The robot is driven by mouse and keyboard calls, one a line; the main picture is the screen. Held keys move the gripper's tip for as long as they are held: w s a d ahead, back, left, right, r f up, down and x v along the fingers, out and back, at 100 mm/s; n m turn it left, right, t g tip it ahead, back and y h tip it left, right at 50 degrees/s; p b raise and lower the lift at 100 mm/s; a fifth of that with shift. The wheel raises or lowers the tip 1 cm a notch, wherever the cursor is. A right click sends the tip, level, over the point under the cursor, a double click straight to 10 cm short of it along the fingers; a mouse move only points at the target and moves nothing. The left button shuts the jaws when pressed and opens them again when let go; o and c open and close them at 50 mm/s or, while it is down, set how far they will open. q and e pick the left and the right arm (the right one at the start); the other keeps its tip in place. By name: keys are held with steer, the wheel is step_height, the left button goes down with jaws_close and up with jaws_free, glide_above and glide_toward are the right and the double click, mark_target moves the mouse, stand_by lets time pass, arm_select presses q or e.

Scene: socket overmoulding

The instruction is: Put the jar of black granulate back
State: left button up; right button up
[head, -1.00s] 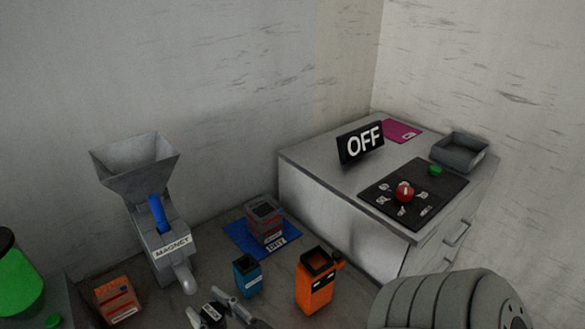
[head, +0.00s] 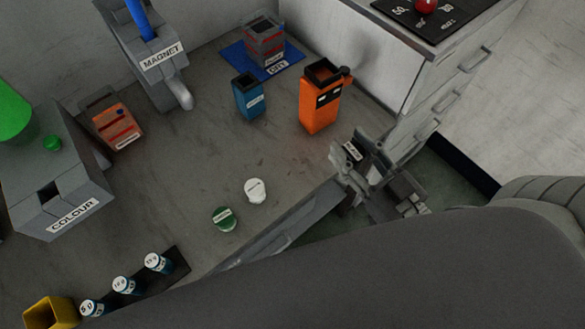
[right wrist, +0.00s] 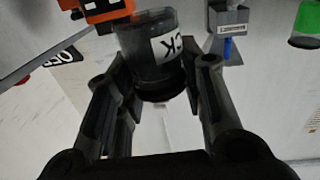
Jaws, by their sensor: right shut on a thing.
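The jar of black granulate (right wrist: 150,45) is a clear grey cylinder with a dark end and a white label, of which "CK" can be read. My right gripper (right wrist: 165,80) is shut on it in the right wrist view. In the head view, my right gripper (head: 362,165) holds the dark, labelled jar (head: 352,151) near the table's right front edge, right of and nearer than the orange bin. Much of the jar is hidden by the fingers there. My left gripper is not in view.
On the table (head: 180,180) stand a white-lidded jar (head: 255,190), a green-lidded jar (head: 223,218), a blue bin (head: 249,98) and the orange bin (head: 319,105). A dark rack (head: 178,266) holds small labelled jars. A grey cabinet (head: 340,50) stands behind right.

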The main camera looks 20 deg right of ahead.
steer(key=shift+s+a+f+n+y+b, duration=0.2)
steer(key=shift+s+f+n+y+b, duration=0.2)
steer(key=shift+s+f+y+b, duration=0.25)
steer(key=shift+a+y, duration=0.25)
steer(key=shift+a, duration=0.05)
steer(key=w+a+f+b, duration=0.1)
steer(key=w+a+f, duration=0.1)
steer(key=w, duration=0.1)
steer(key=w+a+f+b, duration=0.1)
steer(key=w+a+f, duration=0.2)
steer(key=w+a+f+b, duration=0.1)
steer(key=w+a+f, duration=0.1)
steer(key=w+f, duration=0.1)
steer(key=shift+w+a+f, duration=0.25)
steer(key=shift+w+a, duration=0.05)
steer(key=shift+w, duration=0.1)
steer(key=shift+w+a+f, duration=0.25)
steer(key=shift+f, duration=0.15)
arm_select(q)
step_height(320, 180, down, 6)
steer(key=shift+b, duration=0.4)
arm_select(e)
steer(key=shift+w+f, duration=0.1)
steer(key=shift+f, duration=1.6)
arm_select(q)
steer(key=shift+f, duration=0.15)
